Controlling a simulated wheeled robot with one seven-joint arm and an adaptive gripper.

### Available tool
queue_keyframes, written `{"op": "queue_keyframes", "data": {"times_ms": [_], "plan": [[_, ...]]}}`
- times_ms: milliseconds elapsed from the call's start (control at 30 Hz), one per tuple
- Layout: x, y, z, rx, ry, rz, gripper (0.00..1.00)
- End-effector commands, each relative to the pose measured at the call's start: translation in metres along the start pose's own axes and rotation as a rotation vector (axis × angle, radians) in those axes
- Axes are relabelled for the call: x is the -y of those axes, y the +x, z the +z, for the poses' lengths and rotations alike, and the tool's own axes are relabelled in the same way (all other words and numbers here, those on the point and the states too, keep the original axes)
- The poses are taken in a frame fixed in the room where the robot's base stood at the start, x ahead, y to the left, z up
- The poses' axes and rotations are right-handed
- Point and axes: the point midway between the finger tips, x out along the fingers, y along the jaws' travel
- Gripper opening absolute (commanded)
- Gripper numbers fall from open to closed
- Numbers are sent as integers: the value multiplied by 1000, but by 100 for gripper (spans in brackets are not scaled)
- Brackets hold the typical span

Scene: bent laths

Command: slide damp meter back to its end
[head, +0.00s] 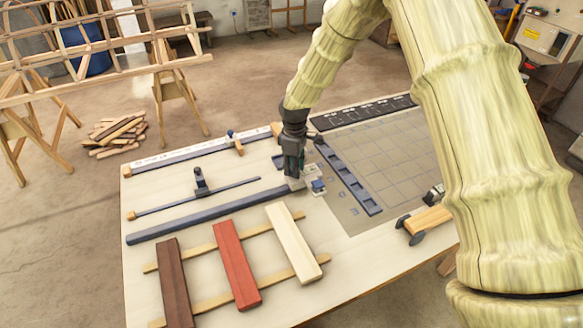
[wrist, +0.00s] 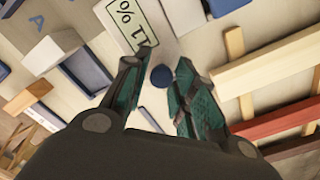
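The damp meter is most likely the pale device (wrist: 168,48) whose display reads "11 %" in the wrist view. A round dark-blue knob shows on it between my fingertips. In the head view a small pale block with a blue top (head: 318,186) sits by the right end of a dark rail (head: 215,213). My gripper (head: 296,181) points down at that rail end, just left of the block. In the wrist view my gripper (wrist: 158,68) has its green-padded fingers apart, one on each side of the knob. I cannot tell whether they touch anything. My gripper partly hides the rail end.
Behind lie a thin rod with a dark slider (head: 201,184) and a white scale rail with a blue-topped slider (head: 235,143). Dark-brown, red and cream laths (head: 236,264) lie across two strips in front. A slotted blue-grey bar (head: 348,178) borders the gridded mat (head: 390,150) at right.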

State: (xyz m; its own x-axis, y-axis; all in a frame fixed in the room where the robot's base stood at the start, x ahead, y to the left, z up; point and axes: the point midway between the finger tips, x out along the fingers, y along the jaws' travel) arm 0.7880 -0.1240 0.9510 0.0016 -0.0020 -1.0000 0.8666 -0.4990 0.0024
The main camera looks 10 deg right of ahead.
Motion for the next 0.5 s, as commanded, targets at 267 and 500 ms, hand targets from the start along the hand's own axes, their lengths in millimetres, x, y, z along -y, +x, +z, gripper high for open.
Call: {"op": "queue_keyframes", "data": {"times_ms": [267,500], "plan": [[1,0,-1,1,-2,-1,44],[1,-7,-2,0,-2,-1,44]]}}
